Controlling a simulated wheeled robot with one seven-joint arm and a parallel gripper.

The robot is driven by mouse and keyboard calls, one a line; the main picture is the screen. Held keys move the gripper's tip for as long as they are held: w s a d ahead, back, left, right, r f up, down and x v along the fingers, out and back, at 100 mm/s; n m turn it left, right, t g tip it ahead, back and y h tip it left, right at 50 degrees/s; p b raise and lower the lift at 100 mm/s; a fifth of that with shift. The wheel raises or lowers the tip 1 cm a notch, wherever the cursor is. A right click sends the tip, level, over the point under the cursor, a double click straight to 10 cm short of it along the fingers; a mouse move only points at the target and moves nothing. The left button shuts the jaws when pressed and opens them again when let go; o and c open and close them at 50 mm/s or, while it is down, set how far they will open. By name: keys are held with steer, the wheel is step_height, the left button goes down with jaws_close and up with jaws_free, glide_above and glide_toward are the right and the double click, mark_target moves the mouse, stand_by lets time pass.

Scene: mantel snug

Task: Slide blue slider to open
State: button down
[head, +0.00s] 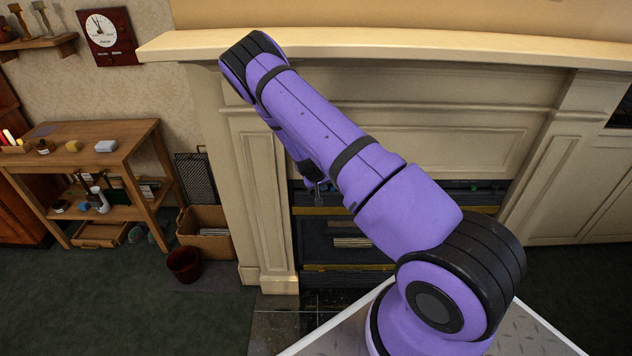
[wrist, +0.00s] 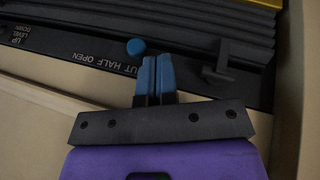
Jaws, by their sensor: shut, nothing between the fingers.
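The blue slider is a round blue knob (wrist: 136,47) on a dark strip (wrist: 55,46) in the wrist view. White lettering on the strip reads OPEN toward the left, HALF in the middle, and a partly covered word ending in UT by my fingers. The knob stands nearest that covered word. My gripper (wrist: 153,77) has two blue fingertips held together with nothing between them. The fingertips are just below and right of the knob in the picture; I cannot tell whether they touch it. In the head view my arm hides the knob and most of the gripper.
A dark hooked lever (wrist: 225,65) stands right of my fingers, with dark ridged slats behind. Lettering UP, LEVEL, DOWN is at the strip's left. The head view shows a fireplace surround (head: 262,190), a wooden side table (head: 85,140), a basket (head: 207,235) and a dark red bin (head: 185,265).

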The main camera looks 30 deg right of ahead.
steer(key=shift+s+d+f, duration=0.2)
steer(key=shift+d+f, duration=0.2)
steer(key=shift+d, duration=0.25)
steer(key=s+d, duration=0.4)
steer(key=d, duration=0.2)
steer(key=shift+s+d, duration=0.25)
steer(key=a+r, duration=0.8)
steer(key=r, duration=0.2)
steer(key=shift+s+r, duration=0.3)
